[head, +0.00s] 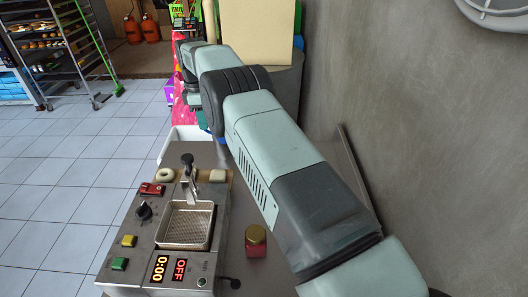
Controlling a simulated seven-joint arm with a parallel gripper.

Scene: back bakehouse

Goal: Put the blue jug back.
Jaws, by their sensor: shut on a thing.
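My arm reaches away from me along the right of the counter to its far end. My gripper (194,103) points down there, small and mostly hidden by my own wrist and forearm. A small patch of blue (202,121) shows right under it, beside the dark arm joint, and looks like part of the blue jug. The jug's handle, spout and base are hidden. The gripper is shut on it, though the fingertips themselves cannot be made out.
A steel fryer unit (150,233) with a basin (186,225) stands on the near counter. A grey wall (430,130) bounds the right. A rack (60,45) stands far left on open tiled floor.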

